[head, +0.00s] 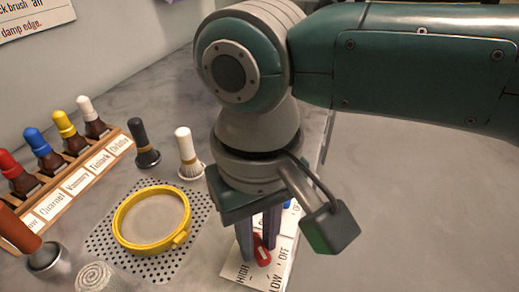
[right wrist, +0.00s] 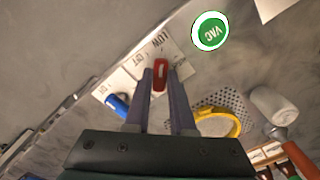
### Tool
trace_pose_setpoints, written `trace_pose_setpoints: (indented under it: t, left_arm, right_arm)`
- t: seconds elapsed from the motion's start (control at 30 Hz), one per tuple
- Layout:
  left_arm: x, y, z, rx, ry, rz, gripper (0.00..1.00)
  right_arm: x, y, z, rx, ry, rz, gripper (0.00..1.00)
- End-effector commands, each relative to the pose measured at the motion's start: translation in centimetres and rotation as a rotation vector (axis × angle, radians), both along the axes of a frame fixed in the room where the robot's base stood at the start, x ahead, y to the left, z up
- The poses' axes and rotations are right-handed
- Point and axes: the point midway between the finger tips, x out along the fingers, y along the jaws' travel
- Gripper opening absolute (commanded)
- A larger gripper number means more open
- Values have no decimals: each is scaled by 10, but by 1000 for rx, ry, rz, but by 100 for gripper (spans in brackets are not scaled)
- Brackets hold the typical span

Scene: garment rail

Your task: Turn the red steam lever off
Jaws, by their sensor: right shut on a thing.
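The red lever (head: 262,252) is mounted on a white label plate (head: 282,275) marked HIGH, LOW and OFF. My right gripper (head: 256,250) reaches down over the plate with a finger on each side of the lever. In the right wrist view the red lever (right wrist: 160,76) sits between the two fingertips of my right gripper (right wrist: 160,80), which is shut on it. Its far end points roughly toward LOW, with OFF to the left; the exact setting is hard to tell. My left gripper is not in view.
A blue lever (right wrist: 118,104) sits beside the red one on a neighbouring label plate. A green VAC button (right wrist: 210,31) is nearby. A yellow ring (head: 152,219) lies on a perforated mat (head: 203,230). Brushes and a wooden bottle rack (head: 75,185) stand to the left.

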Motion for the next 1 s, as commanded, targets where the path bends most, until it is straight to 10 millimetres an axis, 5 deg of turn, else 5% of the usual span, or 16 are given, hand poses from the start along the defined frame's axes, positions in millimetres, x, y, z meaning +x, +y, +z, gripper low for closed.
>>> trace_pose_setpoints:
  t: [1.0]
  left_arm:
    - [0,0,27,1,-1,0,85]
  right_arm:
    - [0,1,1,3,1,677,0]
